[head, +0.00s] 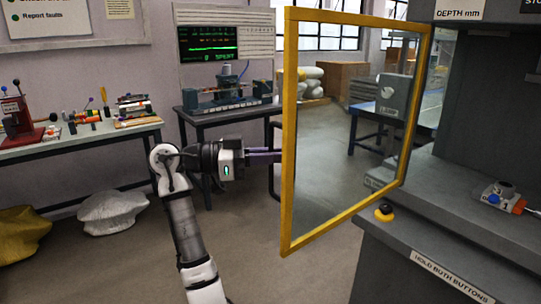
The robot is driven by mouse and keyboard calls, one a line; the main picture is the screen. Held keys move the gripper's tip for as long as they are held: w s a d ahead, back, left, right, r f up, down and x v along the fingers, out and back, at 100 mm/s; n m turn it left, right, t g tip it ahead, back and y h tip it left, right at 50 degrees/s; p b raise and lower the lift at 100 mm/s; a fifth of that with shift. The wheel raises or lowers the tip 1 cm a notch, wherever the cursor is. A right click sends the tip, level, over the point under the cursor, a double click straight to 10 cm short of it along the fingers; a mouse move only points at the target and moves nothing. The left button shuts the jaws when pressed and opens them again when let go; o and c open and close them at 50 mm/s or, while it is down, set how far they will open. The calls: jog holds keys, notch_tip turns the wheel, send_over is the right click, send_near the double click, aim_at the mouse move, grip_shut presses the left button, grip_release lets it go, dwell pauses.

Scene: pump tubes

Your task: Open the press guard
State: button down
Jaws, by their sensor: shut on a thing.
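The press guard (289,190) is a yellow-framed clear panel. It stands swung out from the grey press (460,130) on the right, with its near-left edge toward the middle of the head view. My gripper (277,156) reaches in from the left at mid-height of that edge. Its fingers are shut on the guard's dark handle (275,185), which shows only partly beside the left frame bar. The exact grip on the handle is small and partly hidden by the fingers.
A bench with tools (80,140) stands at the left, with sacks (112,212) below. Floor is free between bench and press.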

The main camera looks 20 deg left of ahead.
dwell(0.3)
jog(key=c, duration=1.6)
grip_release()
jog(key=shift+c, duration=0.2)
jog(key=b+v, duration=0.2)
jog(key=v, duration=1.1)
jog(key=shift+a, duration=0.4)
jog(key=shift+s, duration=0.15)
